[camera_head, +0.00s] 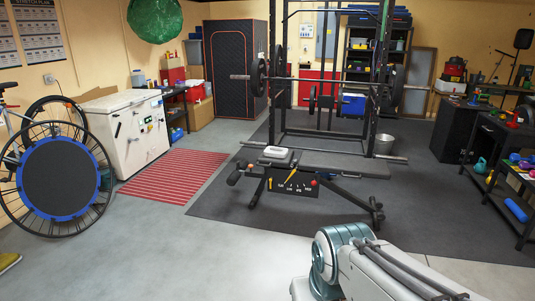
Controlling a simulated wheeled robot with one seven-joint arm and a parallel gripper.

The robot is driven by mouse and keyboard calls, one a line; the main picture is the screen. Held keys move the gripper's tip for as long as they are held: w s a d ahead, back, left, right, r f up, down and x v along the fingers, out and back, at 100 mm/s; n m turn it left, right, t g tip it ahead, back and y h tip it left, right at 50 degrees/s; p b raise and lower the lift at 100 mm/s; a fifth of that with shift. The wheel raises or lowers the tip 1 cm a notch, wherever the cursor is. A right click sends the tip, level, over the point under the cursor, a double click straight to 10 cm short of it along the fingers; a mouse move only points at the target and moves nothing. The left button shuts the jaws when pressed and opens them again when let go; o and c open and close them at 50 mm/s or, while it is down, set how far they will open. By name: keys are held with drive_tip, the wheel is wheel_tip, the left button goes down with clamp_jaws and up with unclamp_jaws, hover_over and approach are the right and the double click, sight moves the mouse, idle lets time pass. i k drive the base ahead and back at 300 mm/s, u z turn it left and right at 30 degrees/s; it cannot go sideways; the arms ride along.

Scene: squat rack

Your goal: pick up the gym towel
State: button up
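A folded light-grey and white item, which looks like the gym towel (278,153), lies on the left part of the black weight bench (345,164) in the middle of the view. It is small at this distance, so I cannot be sure of its folds. Part of my arm, with a white and teal joint, shows at the bottom right, well in front of the bench and apart from it. My gripper itself does not show, so its fingers and anything in them are hidden.
A squat rack with a loaded barbell (330,81) stands behind the bench. A red striped mat (174,176) and white chest freezer (128,130) are at the left, beside a wheel with a dark disc (58,180).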

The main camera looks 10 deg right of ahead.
sight(270, 152)
drive_tip(key=z, duration=0.3)
drive_tip(key=i, duration=5.3)
drive_tip(key=u, duration=0.25)
